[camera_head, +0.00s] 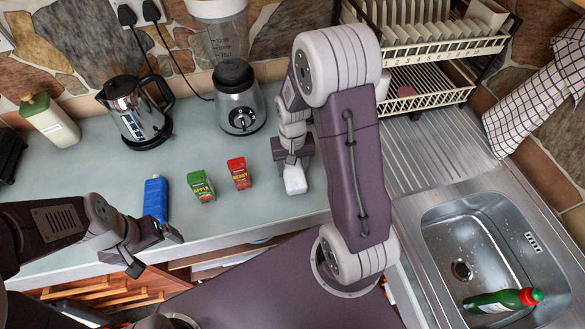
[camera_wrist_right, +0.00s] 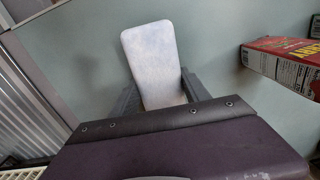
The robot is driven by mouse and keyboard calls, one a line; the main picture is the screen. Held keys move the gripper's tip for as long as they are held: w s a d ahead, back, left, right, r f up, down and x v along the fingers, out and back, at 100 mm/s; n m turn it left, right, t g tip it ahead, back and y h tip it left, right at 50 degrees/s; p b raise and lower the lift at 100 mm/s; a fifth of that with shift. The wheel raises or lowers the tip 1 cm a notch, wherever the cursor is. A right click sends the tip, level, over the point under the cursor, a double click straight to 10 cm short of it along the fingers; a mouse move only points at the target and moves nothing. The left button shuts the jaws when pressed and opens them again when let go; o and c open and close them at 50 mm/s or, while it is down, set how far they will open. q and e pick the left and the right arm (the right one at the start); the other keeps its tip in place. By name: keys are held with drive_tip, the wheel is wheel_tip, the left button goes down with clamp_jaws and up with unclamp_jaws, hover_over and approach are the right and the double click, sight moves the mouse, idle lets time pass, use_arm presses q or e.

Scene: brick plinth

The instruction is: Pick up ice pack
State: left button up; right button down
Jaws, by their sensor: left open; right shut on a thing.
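The ice pack (camera_head: 295,180), a pale white-blue block with rounded corners, is in my right gripper (camera_head: 292,166) at the counter, right of the juice boxes. In the right wrist view the ice pack (camera_wrist_right: 152,62) stands out between the two fingers of my right gripper (camera_wrist_right: 163,98), which are shut on its near end. I cannot tell whether it still touches the counter. My left gripper (camera_head: 156,254) is open and empty at the counter's front edge, below a blue bottle-like object (camera_head: 155,199).
A green juice box (camera_head: 201,187) and a red one (camera_head: 239,173) stand left of the ice pack; the red box (camera_wrist_right: 285,60) also shows in the right wrist view. A blender base (camera_head: 239,98), kettle (camera_head: 137,112) and dish rack (camera_head: 430,85) stand behind. The sink (camera_head: 480,235) is right.

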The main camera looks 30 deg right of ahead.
sight(294, 168)
drive_tip(key=r, duration=0.4)
drive_tip(key=shift+s+d, duration=0.1)
drive_tip(key=shift+s, duration=0.25)
drive_tip(key=s+d+r, duration=0.1)
drive_tip(key=s+r, duration=0.5)
drive_tip(key=s, duration=0.5)
drive_tip(key=shift+d+r, duration=0.2)
